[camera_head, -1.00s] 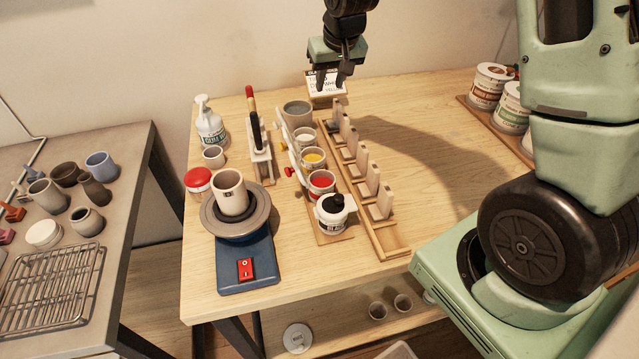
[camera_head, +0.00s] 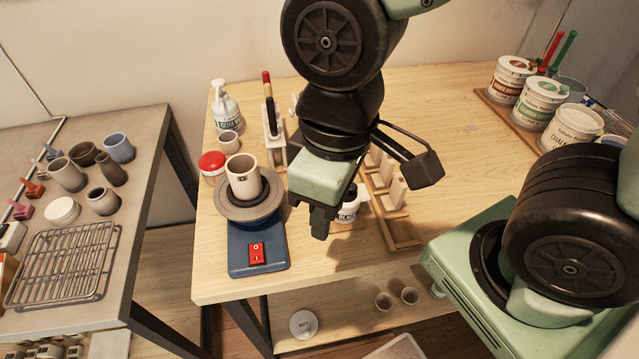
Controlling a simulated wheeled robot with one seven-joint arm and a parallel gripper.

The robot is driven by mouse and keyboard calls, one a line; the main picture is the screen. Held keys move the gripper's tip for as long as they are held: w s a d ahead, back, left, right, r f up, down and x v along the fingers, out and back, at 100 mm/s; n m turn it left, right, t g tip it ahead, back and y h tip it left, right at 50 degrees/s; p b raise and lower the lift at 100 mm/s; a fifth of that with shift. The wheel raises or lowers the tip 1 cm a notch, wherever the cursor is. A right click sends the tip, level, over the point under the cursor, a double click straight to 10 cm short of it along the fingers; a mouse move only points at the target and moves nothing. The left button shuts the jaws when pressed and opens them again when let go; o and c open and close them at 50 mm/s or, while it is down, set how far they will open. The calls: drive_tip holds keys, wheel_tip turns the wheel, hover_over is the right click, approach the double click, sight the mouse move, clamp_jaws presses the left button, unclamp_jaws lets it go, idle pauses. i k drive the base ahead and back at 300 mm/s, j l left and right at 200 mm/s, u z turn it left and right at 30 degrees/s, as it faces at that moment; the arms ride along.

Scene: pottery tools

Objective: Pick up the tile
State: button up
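Beige tiles (camera_head: 397,192) stand upright in a slotted wooden rack (camera_head: 404,236) near the middle of the table. Only the tiles at the rack's front and right side show; my arm hides the rest. I cannot tell which one the task means. My gripper (camera_head: 312,218) points down in front of the rack's left side, above the table's front part. Its dark fingers are partly hidden by its pale green body, so their opening and anything between them cannot be made out. No tile shows in it.
Left of my gripper stands a blue pottery wheel (camera_head: 258,240) bearing a beige cup (camera_head: 243,178). Labelled tubs (camera_head: 541,104) stand at the back right. The table's right middle is clear.

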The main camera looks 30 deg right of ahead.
sight(393, 202)
drive_tip(key=k+l, duration=0.35)
drive_tip(key=k+z, duration=0.15)
drive_tip(key=z, duration=1.4)
drive_tip(key=u, duration=0.4)
drive_tip(key=k+j+u, duration=0.1)
drive_tip(key=u, duration=0.35)
drive_tip(key=j+u, duration=0.15)
drive_tip(key=u, duration=0.25)
drive_tip(key=j+u, duration=0.1)
drive_tip(key=u, duration=0.3)
drive_tip(key=j+u, duration=0.15)
drive_tip(key=u, duration=0.25)
